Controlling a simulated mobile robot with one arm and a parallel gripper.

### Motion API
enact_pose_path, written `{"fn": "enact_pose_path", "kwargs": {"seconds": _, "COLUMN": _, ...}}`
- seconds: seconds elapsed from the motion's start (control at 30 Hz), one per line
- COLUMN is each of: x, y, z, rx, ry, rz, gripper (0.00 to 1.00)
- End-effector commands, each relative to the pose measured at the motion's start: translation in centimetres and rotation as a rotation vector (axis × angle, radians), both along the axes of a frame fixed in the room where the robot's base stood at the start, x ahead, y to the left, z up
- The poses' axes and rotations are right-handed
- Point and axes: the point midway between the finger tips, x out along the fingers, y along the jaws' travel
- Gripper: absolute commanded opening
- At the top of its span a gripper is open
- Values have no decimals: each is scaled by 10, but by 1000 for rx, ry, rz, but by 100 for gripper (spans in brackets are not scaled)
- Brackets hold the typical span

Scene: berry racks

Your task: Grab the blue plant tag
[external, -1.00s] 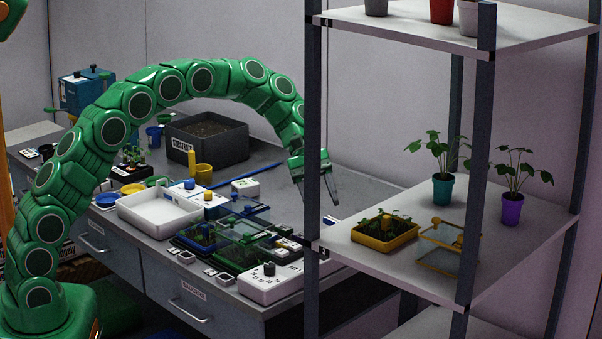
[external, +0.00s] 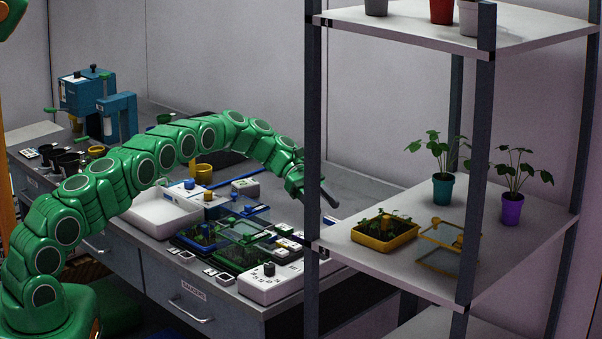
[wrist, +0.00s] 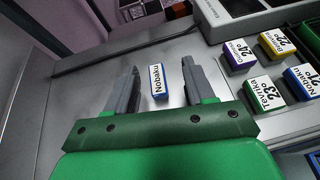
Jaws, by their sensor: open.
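In the wrist view a small white tag with blue edges, labelled "Nobaku" (wrist: 158,82), lies on the grey bench top. My gripper (wrist: 160,66) is open, with one finger on each side of this tag and a visible gap to both. A second blue-edged tag (wrist: 302,82) lies at the right, in a group with purple, yellow and green ones. In the external view my gripper (external: 329,196) is low over the bench's right end, partly behind a rack post.
Purple (wrist: 237,56), yellow (wrist: 277,45) and green (wrist: 264,92) tags lie right of my gripper. A rack shelf (external: 490,255) with potted plants stands at the right. A white tray (external: 160,216) and seedling trays sit on the bench left of my gripper.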

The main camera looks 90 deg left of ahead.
Motion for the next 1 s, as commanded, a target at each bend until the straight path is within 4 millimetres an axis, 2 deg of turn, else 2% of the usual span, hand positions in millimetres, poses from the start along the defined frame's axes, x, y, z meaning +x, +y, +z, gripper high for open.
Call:
{"fn": "enact_pose_path", "kwargs": {"seconds": 0.1, "x": -7, "y": 17, "z": -13, "rx": -30, "ry": 4, "rz": 30, "gripper": 53}}
{"fn": "enact_pose_path", "kwargs": {"seconds": 0.33, "x": -12, "y": 30, "z": -22, "rx": -57, "ry": 7, "rz": 53, "gripper": 53}}
{"fn": "enact_pose_path", "kwargs": {"seconds": 1.0, "x": 16, "y": -5, "z": -41, "rx": -57, "ry": 7, "rz": 56, "gripper": 53}}
